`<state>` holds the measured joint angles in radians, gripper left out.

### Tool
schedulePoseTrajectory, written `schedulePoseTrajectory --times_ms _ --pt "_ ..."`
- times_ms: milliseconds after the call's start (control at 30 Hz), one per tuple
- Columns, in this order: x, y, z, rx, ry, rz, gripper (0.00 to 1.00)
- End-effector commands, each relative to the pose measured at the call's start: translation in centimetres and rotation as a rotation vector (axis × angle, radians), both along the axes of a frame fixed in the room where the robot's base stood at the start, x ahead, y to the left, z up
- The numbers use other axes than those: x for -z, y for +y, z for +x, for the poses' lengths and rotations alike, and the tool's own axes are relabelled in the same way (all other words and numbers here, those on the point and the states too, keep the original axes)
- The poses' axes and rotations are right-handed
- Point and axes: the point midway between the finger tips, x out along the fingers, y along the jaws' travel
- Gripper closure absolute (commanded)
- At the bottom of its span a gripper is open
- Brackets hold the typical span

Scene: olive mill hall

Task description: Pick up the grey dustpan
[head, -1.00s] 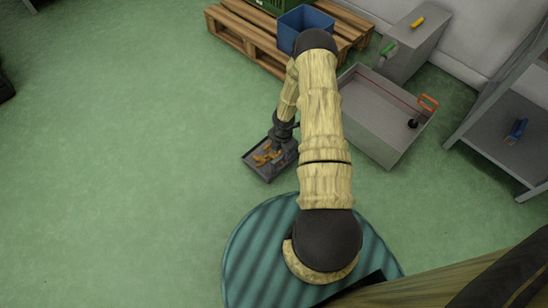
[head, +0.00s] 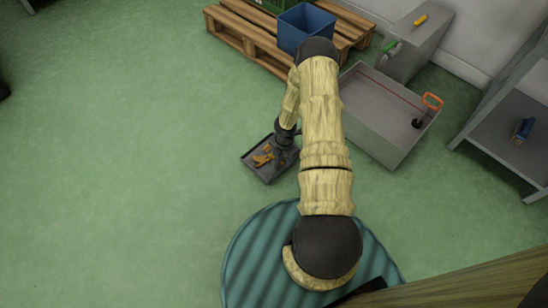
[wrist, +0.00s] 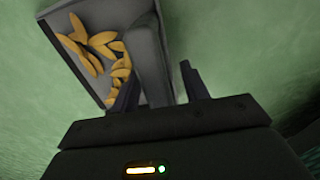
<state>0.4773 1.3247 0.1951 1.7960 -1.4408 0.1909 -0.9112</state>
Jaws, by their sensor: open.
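The grey dustpan (head: 268,175) lies on the green floor, with several orange-yellow leaf-like pieces (head: 262,156) in it. In the wrist view the dustpan (wrist: 98,18) fills the upper left, and its thick grey handle (wrist: 150,62) runs down toward my gripper. My gripper (wrist: 160,78) is open, with one finger on each side of the lower end of the handle. I cannot tell whether the fingers touch it. In the head view my gripper (head: 283,154) is low over the right part of the dustpan, and my arm hides some of it.
A grey open bin (head: 385,140) with an orange-handled tool (head: 431,102) stands to the right. Behind are a wooden pallet (head: 235,38), a blue crate (head: 300,30) and a grey box (head: 415,45). A metal shelf (head: 500,140) is at far right. The floor to the left is clear.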

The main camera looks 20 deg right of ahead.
Motion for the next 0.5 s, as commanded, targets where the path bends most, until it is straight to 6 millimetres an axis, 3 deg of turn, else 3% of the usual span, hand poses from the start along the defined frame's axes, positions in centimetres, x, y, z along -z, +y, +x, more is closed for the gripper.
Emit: schedulePoseTrajectory --times_ms 67,267,500 --pt "0.0 0.01 0.0 0.0 0.0 0.0 0.58" --pt "0.0 0.01 0.0 0.0 0.0 0.0 0.98" --pt "-0.04 0.0 0.04 0.0 -0.001 0.0 1.0"
